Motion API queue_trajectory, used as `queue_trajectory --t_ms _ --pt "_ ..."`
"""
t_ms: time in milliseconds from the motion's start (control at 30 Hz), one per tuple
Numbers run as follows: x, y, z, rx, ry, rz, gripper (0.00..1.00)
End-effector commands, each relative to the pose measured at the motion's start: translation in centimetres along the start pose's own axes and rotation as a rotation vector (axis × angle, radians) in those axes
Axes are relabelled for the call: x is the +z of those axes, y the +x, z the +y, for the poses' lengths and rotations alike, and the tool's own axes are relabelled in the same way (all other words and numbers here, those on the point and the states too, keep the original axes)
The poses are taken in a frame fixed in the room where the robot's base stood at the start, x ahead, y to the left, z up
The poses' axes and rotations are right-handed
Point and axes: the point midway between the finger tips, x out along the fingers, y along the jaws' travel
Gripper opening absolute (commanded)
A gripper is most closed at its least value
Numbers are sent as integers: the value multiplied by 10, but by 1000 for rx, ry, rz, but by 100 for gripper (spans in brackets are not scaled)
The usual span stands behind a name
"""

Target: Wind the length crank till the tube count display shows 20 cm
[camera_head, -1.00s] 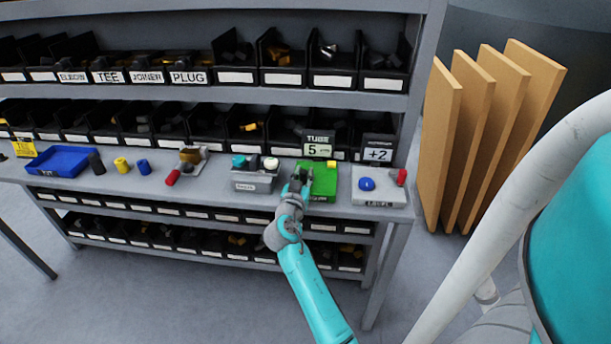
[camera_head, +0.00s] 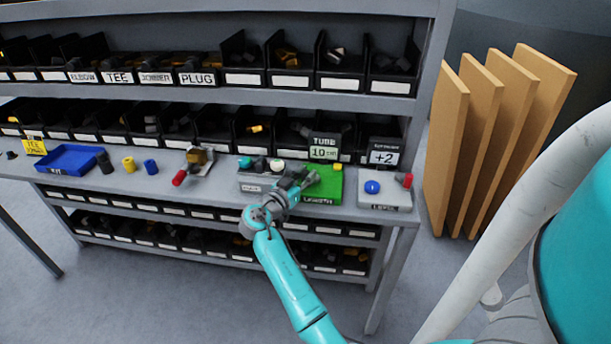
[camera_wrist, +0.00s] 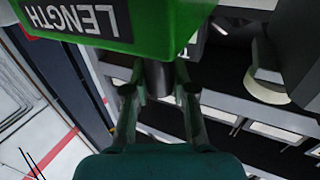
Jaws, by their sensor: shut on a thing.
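The green box labelled LENGTH (camera_head: 325,188) sits on the bench toward its right end. The tube count display (camera_head: 324,147) behind it reads 10 cm. My gripper (camera_head: 303,180) is at the box's left side in the head view. In the wrist view the green box (camera_wrist: 110,22) fills the top, its label upside down. A grey cylindrical crank handle (camera_wrist: 158,78) stands out from it between the two fingers of my gripper (camera_wrist: 160,92), which is shut on it. The rest of the crank is hidden.
A grey unit (camera_head: 259,182) with coloured buttons stands left of the green box. A grey level box (camera_head: 385,201) with a blue knob and red handle stands to its right, under a +2 display (camera_head: 383,157). Bins line the shelves behind. Tan boards (camera_head: 475,140) stand at right.

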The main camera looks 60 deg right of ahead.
Motion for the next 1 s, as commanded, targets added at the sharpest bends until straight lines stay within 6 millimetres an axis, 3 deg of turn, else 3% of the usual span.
queue_trajectory --t_ms 167,200,267,667,767,1000 --pt "1 0 0 0 -1 -2 0" --pt "1 0 0 0 -1 -2 35" --pt "1 0 0 0 -1 -2 50" --pt "1 -5 0 -2 -1 -1 51" --pt "0 -16 -1 -3 0 0 51" --pt "1 -63 -1 -5 -1 -1 51"
